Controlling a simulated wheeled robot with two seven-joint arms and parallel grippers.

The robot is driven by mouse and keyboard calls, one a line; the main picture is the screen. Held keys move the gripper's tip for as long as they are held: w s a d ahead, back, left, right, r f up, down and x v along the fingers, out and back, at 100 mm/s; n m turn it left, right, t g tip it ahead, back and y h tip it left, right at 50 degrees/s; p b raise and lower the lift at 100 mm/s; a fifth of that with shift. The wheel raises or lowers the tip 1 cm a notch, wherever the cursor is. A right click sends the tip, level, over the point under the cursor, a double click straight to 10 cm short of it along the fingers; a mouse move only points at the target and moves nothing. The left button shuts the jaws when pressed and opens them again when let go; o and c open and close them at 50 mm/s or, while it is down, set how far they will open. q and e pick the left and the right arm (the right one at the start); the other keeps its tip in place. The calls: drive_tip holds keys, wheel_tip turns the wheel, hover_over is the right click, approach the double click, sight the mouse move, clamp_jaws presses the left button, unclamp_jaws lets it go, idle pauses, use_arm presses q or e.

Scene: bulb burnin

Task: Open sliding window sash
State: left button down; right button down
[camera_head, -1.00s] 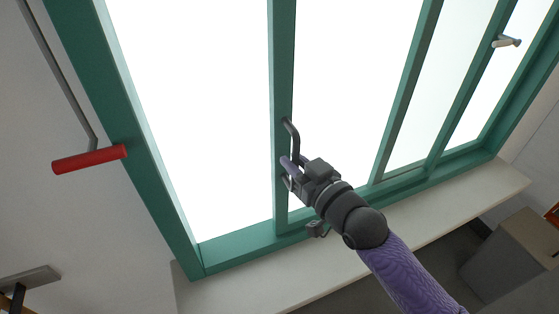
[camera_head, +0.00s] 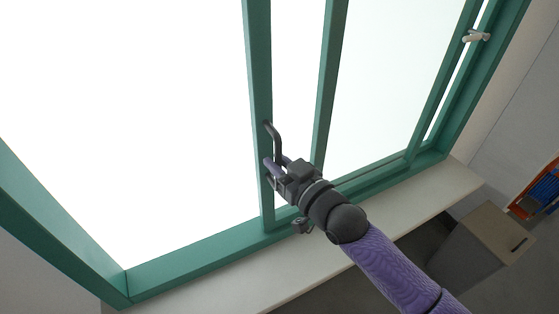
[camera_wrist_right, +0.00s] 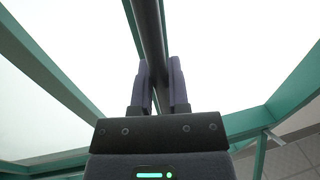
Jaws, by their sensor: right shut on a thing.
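The green sliding sash (camera_head: 257,90) stands in the green window frame (camera_head: 190,252), its upright edge near the middle of the head view. A dark bar handle (camera_head: 274,140) is fixed to that edge. My right gripper (camera_head: 272,171) is shut on the handle. In the right wrist view the handle (camera_wrist_right: 149,35) runs between the two purple fingers (camera_wrist_right: 159,85), which partly hide it. A wide bright gap lies between the sash edge and the frame's left side. My left gripper is not in view.
A pale sill (camera_head: 240,285) runs below the window, under my right arm. A small pale-handled latch (camera_head: 476,36) is on the frame at upper right. A grey-brown box (camera_head: 490,243) and an orange rack (camera_head: 537,190) stand at lower right.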

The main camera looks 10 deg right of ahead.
drive_tip(key=c, duration=0.6)
unclamp_jaws()
drive_tip(key=shift+c, duration=0.2)
drive_tip(key=v, duration=0.9)
drive_tip(key=shift+s+d+b, duration=0.2)
drive_tip(key=shift+s+b, duration=0.15)
drive_tip(key=shift+b, duration=0.1)
